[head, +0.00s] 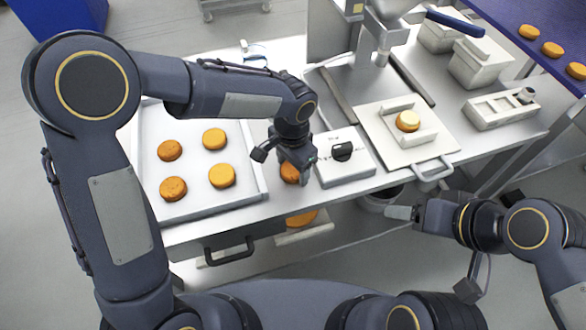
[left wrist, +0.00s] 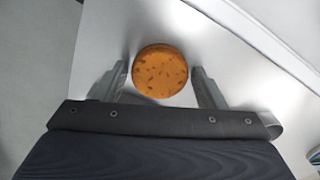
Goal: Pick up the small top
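A small round orange-brown top with dark specks (left wrist: 160,72) lies on the bare metal table. In the head view it (head: 289,173) is partly hidden by my left gripper (head: 291,170). My left gripper points down over it; in the left wrist view the two fingers (left wrist: 160,88) stand open on either side, with a narrow gap to the top on each side. My right gripper (head: 399,213) is off the front edge of the table, away from the top; its fingers are too small to judge.
A white tray (head: 254,189) with several rounds lies left of the gripper. A white box with a black knob (head: 357,174) stands close on its right. Another round (head: 302,218) is below the table edge.

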